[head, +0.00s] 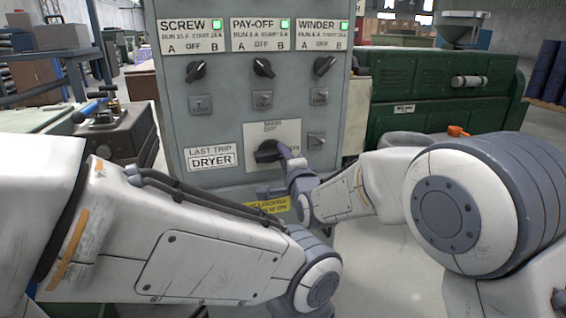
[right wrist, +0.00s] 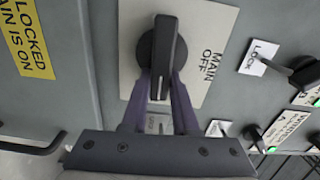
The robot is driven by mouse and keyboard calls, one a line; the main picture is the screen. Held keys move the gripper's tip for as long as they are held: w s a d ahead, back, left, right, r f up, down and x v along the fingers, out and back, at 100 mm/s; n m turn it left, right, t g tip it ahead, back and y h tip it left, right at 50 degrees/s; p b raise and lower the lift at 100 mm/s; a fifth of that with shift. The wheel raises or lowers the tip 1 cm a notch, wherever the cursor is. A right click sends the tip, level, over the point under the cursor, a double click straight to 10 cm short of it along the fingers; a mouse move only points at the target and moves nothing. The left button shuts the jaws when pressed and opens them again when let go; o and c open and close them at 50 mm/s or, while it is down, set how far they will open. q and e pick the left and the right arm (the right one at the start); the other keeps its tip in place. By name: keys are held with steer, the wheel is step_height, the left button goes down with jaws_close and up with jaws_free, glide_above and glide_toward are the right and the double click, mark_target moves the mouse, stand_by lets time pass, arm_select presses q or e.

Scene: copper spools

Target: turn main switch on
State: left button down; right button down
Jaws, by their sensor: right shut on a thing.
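The main switch (head: 267,151) is a black rotary knob on a pale plate marked MAIN OFF, low on the grey panel (head: 220,122). Its handle lies about sideways in the head view, not pointing up at the OFF mark. In the right wrist view the knob (right wrist: 163,55) fills the top middle. My right gripper (right wrist: 160,82) is shut on the near end of the handle, one purple finger on each side. In the head view the right gripper (head: 284,153) reaches the knob from its right. My left arm crosses the lower left; its gripper is not in view.
Above are the SCREW (head: 196,71), PAY-OFF (head: 263,67) and WINDER (head: 325,66) knobs, with green lamps lit. Small LOCK tabs sit below them. A DRYER label (head: 211,158) is left of the switch. A yellow label (head: 268,206) lies below. A green machine (head: 420,105) stands right.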

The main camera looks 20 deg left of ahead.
steer(key=shift+f+m+b, duration=0.15)
steer(key=shift+m+b, duration=0.15)
steer(key=shift+m, duration=0.1)
steer(key=c, duration=0.7)
jaws_free()
steer(key=shift+s, duration=0.15)
steer(key=v, duration=1)
steer(key=shift+d, duration=0.2)
